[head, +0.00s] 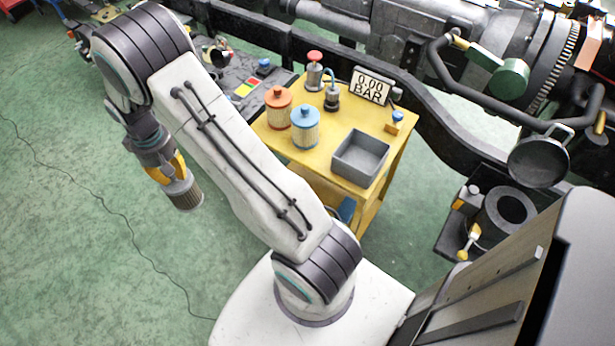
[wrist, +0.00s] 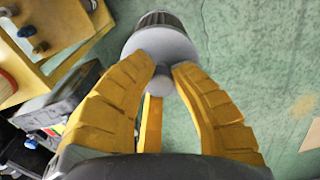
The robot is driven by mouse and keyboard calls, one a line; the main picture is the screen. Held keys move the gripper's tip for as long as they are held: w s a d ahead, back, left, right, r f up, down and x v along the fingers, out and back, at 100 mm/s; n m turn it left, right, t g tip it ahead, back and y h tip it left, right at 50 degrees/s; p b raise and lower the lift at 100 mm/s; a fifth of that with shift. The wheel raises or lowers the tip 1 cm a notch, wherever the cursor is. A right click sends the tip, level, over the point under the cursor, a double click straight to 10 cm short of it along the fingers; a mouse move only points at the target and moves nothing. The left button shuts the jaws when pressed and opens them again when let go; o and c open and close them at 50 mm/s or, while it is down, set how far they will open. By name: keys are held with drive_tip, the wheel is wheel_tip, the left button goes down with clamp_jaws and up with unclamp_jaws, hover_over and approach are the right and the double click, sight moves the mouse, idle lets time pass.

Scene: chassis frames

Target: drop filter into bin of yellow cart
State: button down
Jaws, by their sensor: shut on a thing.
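My gripper (head: 173,172) is shut on a filter (head: 185,194), a dark pleated cylinder with a grey cap. It hangs over the open green floor, left of and apart from the yellow cart (head: 268,133). In the wrist view, the yellow fingers close on the filter's grey knob (wrist: 162,48), and its pleated body points away from me. The grey open bin (head: 361,157) sits on the cart's top at the front right and looks empty. A corner of the cart also shows at the upper left of the wrist view (wrist: 60,38).
A dark chassis frame (head: 440,120) runs behind the cart. A thin cable (head: 95,208) lies on the floor.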

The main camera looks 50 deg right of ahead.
drive_tip(key=s+d+r+m, duration=0.2)
drive_tip(key=s+d+r, duration=0.3)
drive_tip(key=s+d, duration=0.8)
drive_tip(key=s+d+r+m, duration=0.3)
drive_tip(key=s+d+r, duration=0.2)
drive_tip(key=s+d, duration=0.8)
drive_tip(key=s+d+r+m, duration=0.3)
drive_tip(key=s+d+r, duration=0.2)
drive_tip(key=s+d, duration=0.9)
drive_tip(key=s, duration=0.6)
drive_tip(key=shift+s+r, duration=0.25)
drive_tip(key=shift+r, duration=0.1)
drive_tip(key=shift+w, duration=0.1)
